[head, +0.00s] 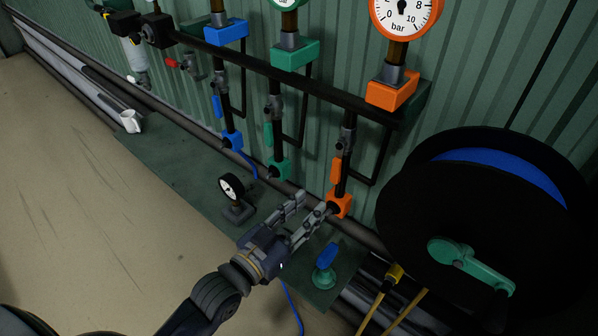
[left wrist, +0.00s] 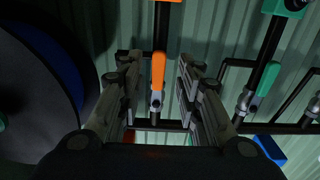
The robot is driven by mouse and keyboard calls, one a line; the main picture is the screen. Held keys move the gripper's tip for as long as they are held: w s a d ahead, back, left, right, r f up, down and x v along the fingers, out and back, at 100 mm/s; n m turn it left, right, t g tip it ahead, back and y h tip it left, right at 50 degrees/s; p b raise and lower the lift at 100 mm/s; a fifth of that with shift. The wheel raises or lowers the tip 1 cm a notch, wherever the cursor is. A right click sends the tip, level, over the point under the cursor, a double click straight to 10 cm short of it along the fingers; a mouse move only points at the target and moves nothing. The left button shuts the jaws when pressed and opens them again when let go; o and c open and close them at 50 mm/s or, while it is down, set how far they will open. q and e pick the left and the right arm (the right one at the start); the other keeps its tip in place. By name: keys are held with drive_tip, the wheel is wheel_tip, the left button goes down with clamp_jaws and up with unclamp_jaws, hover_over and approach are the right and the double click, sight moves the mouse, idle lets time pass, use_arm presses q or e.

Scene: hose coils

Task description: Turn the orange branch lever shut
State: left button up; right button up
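The orange branch lever (head: 335,170) hangs down along its dark vertical pipe, below a grey valve body (head: 347,138) and above an orange block (head: 339,204). In the left wrist view the lever (left wrist: 158,70) shows between the two fingers, in line with the pipe. My left gripper (head: 314,203) is open and empty, its fingers pointing at the wall near the orange block. In the left wrist view the gripper (left wrist: 161,64) has a finger on each side of the lever, with gaps to both; how deep the lever lies is unclear. My right gripper is out of view.
A green lever (head: 268,134) and a blue lever (head: 216,107) hang on neighbouring branches. A large black hose reel (head: 400,205) stands close on the right.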

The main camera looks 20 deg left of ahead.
sight(337, 164)
use_arm(q)
drive_tip(key=shift+b+x, duration=0.95)
drive_tip(key=shift+x, duration=3.4)
